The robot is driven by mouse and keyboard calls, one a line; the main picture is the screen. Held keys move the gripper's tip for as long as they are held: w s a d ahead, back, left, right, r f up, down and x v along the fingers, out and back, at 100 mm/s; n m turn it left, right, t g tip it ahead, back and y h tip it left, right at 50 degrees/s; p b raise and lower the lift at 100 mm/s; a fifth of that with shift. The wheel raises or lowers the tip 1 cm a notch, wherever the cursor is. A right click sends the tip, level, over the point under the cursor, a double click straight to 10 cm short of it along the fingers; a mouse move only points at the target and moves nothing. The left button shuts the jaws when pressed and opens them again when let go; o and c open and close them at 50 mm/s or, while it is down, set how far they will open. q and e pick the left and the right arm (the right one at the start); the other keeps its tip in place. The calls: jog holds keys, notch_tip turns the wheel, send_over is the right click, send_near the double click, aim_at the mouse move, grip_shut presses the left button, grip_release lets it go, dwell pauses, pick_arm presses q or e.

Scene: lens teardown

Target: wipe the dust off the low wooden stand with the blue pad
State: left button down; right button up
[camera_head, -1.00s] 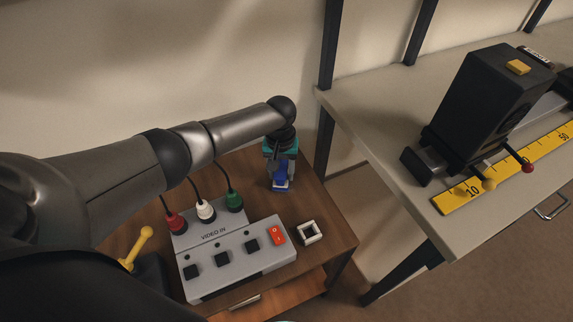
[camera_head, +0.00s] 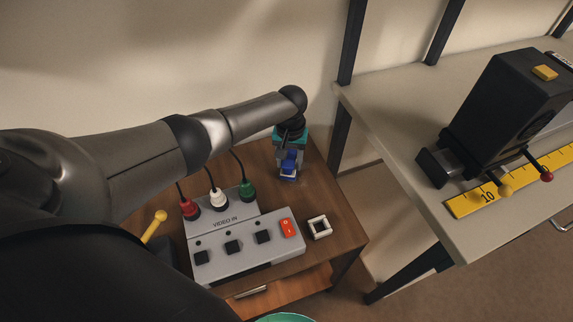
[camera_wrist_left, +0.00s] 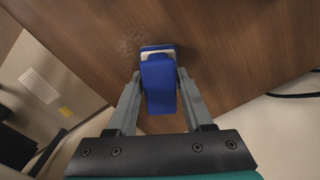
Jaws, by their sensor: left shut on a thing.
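The low wooden stand (camera_head: 338,197) is brown, with a drawer below its top. My left gripper (camera_head: 288,165) is over the back right part of the stand's top, shut on the blue pad (camera_head: 289,168). In the left wrist view the blue pad (camera_wrist_left: 158,84) sits between the two grey fingers, with a pale layer near its far end. That end is at or close to the wood; I cannot tell if it touches. A faint greyish dust patch (camera_wrist_left: 130,45) shows on the wood just left of the pad. My right gripper is not in view.
A grey video box (camera_head: 245,240) with red, white and green plugs stands on the stand's front left. A small white square frame (camera_head: 319,227) lies right of it. A yellow-handled thing (camera_head: 155,226) is at the left. A pale bench (camera_head: 400,120) stands at the right.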

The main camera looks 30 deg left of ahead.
pick_arm(q)
jog(key=shift+w+d+f+b, duration=0.1)
jog(key=shift+w+d+b, duration=0.5)
jog(key=shift+w+d, duration=0.35)
jog(key=shift+w+d+b, duration=0.85)
jog(key=shift+d+b, duration=0.05)
jog(key=shift+b, duration=0.15)
jog(key=shift+w+d+b, duration=0.4)
jog(key=shift+w+b, duration=0.05)
jog(key=shift+b, duration=0.1)
jog(key=w+d+b, duration=0.1)
jog(key=w+b, duration=0.1)
jog(key=b, duration=0.1)
jog(key=shift+d+f+b, duration=0.1)
jog(key=shift+d+b, duration=0.25)
jog(key=shift+d, duration=0.05)
jog(key=shift+w+d+b, duration=0.25)
jog(key=shift+b, duration=0.2)
jog(key=shift+r, duration=0.2)
notch_tip(320, 180, up, 6)
jog(key=p, duration=0.6)
jog(key=shift+p, duration=0.4)
